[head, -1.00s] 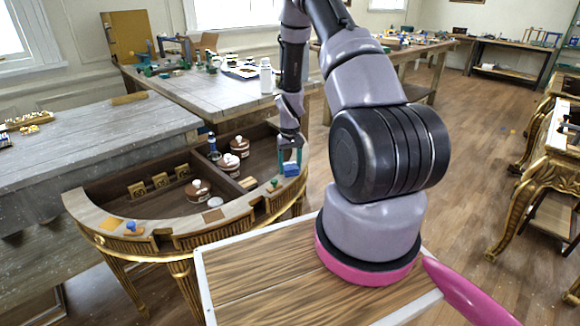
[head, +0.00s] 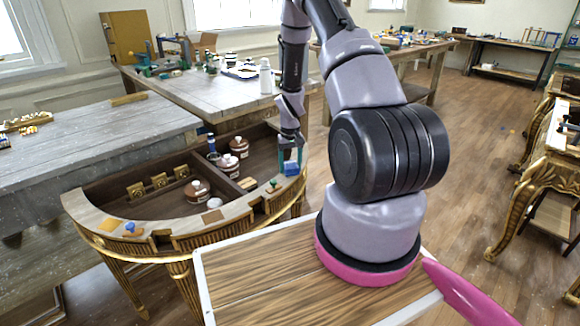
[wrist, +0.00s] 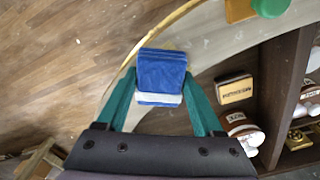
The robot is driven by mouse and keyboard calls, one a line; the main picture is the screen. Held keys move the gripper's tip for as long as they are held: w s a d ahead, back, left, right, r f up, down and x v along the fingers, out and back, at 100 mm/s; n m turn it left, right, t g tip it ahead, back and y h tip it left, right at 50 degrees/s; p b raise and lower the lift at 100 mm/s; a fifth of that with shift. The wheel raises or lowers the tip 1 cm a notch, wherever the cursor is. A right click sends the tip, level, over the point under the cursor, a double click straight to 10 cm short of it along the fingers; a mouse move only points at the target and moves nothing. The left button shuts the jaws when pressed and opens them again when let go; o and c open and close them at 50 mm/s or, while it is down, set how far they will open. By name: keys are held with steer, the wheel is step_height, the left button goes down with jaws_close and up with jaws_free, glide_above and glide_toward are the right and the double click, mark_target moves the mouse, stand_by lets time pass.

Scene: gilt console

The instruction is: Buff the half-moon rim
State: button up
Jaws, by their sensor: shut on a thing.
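The half-moon console's rim (head: 178,225) is a pale curved band with a gilt outer edge. It curves around a dark open well with compartments. My gripper (head: 290,163) is over the right end of the rim, its teal fingers shut on a blue block (head: 291,169). In the wrist view the gripper (wrist: 158,92) holds the blue block (wrist: 160,72), which has a pale layer on its near side, over the rim (wrist: 215,50) by its gilt edge. I cannot tell whether the block touches the rim.
Brown jars (head: 197,191) with white lids and gilt fittings (head: 160,181) sit in the well. A small blue-knobbed item (head: 131,228), a tan square (head: 212,216) and a green-topped piece (head: 272,185) rest on the rim. A workbench (head: 200,90) stands behind.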

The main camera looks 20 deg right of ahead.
mark_target(289, 167)
steer(key=shift+s+a+f, duration=0.1)
steer(key=shift+s+a, duration=0.4)
steer(key=shift+s, duration=0.05)
steer(key=shift+w+r, duration=0.1)
steer(key=shift+r, duration=2.95)
steer(key=shift+r, duration=1.55)
